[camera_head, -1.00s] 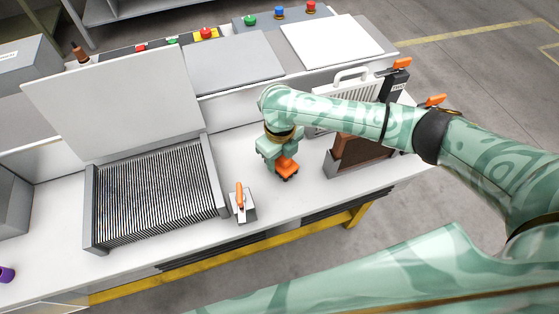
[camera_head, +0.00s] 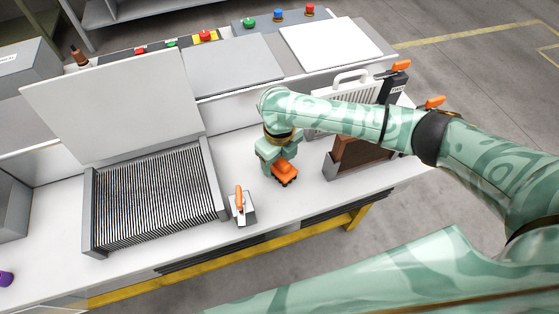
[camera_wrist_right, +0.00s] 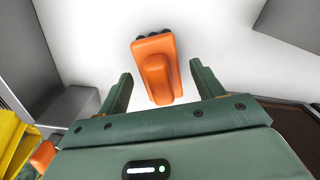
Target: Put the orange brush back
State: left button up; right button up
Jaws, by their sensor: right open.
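The orange brush (camera_head: 285,171) is on the white bench top, right of the grey block with an orange handle (camera_head: 241,205). It has dark bristles at one end. My right gripper (camera_head: 274,163) is directly behind and above it, partly covering it in the head view. In the right wrist view, the brush (camera_wrist_right: 157,66) lies between and slightly beyond the fingertips of the open right gripper (camera_wrist_right: 160,80), with white space visible on both sides of it. The fingers do not appear to touch it. My left gripper is not in view.
A ribbed grey tray (camera_head: 92,210) with a raised lid (camera_head: 115,105) stands at left. A brown, grey-framed piece (camera_head: 350,154) stands close to the right, partly under my arm. White and grey panels lie behind. Bare bench surface surrounds the brush.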

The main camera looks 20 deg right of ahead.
notch_tip(320, 180, up, 11)
jog(key=p, duration=0.3)
jog(key=shift+f+p, duration=0.15)
jog(key=shift+p, duration=0.15)
